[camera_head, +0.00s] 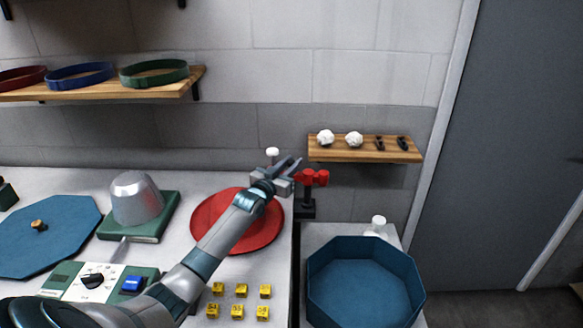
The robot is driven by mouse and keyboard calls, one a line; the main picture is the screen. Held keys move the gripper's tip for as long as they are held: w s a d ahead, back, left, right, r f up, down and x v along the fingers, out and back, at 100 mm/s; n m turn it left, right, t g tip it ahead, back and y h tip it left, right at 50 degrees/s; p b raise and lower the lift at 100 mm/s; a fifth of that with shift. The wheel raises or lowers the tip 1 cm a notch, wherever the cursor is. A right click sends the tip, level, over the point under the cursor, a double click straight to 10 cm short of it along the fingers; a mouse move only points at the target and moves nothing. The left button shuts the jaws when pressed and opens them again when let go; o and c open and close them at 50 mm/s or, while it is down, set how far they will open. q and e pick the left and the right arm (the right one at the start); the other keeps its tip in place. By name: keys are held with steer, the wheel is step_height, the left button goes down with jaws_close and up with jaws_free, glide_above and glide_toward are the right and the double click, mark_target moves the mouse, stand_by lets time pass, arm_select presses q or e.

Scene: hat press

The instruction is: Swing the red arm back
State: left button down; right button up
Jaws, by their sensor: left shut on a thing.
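The red arm (314,178) sits on top of a dark upright post at the right rear edge of the counter. My left gripper (285,172) reaches across the counter from the lower left and is shut on the left end of the red arm. The fingers hide the gripped part, so the exact hold is unclear. My right gripper is not in view.
A red disc (267,232) lies under my left forearm. A metal dome (136,198) stands on a green base to the left, behind a control panel (97,280). Several yellow blocks (241,290) lie in front. A blue octagonal bin (365,285) is at right.

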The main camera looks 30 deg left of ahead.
arm_select(q)
steer(key=shift+r, duration=0.2)
steer(key=c, duration=1.5)
jaws_free()
steer(key=shift+c, duration=0.2)
steer(key=shift+s+d+f, duration=0.1)
steer(key=shift+f, duration=0.1)
steer(key=s+d+b, duration=0.1)
steer(key=s+b, duration=0.3)
steer(key=s, duration=1.3)
steer(key=shift+s, duration=0.2)
steer(key=shift+d, duration=0.1)
steer(key=shift+c, duration=0.4)
